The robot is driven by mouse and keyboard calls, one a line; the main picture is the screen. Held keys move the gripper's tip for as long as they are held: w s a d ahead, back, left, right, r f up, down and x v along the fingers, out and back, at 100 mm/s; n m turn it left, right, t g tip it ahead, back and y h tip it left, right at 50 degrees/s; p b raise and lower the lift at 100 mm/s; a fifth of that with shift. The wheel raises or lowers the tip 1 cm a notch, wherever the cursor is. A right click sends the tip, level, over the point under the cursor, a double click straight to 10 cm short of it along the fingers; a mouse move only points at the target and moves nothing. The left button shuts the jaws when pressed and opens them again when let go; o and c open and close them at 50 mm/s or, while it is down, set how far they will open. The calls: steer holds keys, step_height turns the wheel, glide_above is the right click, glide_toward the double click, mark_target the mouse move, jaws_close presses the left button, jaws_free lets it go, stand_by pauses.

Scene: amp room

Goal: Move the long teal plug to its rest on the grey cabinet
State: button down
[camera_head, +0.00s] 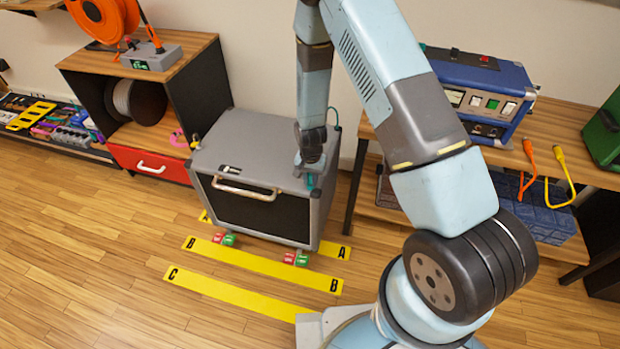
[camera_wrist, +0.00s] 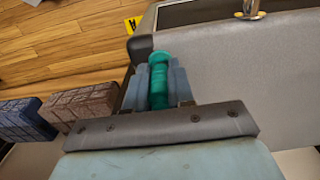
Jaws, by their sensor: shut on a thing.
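The long teal plug (camera_wrist: 159,82) is between the two fingers of my gripper (camera_wrist: 158,70) in the wrist view. My gripper is shut on it. In the head view my gripper (camera_head: 310,172) hangs at the right end of the grey cabinet (camera_head: 250,140), close to its top edge. A small bit of teal shows below the fingers there.
Yellow floor strips (camera_head: 262,265) marked A, B and C lie before the cabinet. Red and green blocks (camera_head: 296,259) sit by its feet. A wooden shelf with an orange reel (camera_head: 105,18) stands left. A bench with a blue amp (camera_head: 478,95) stands right.

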steer(key=c, duration=0.9)
jaws_free()
step_height(320, 180, up, 14)
steer(key=shift+f, duration=0.15)
steer(key=shift+w, duration=0.1)
steer(key=s+d+r+n+t, duration=0.1)
steer(key=s+d+r, duration=0.15)
steer(key=r, duration=0.75)
steer(key=s+d+r+t+y, duration=0.15)
steer(key=d+r, duration=0.25)
steer(key=r, duration=0.5)
steer(key=s+d+r+n+h, duration=0.15)
steer(key=d+r, duration=0.25)
steer(key=r, duration=0.6)
steer(key=s+d+r+t, duration=0.1)
steer(key=s+d+r, duration=0.1)
steer(key=s+r, duration=0.2)
steer(key=s+d+r+n+t, duration=0.1)
steer(key=s+d+r, duration=0.2)
steer(key=s, duration=0.6)
steer(key=s+d+r+t, duration=0.1)
steer(key=s+d+r, duration=0.2)
steer(key=s+r, duration=0.3)
steer(key=shift+s+n, duration=0.25)
steer(key=shift+s, duration=0.2)
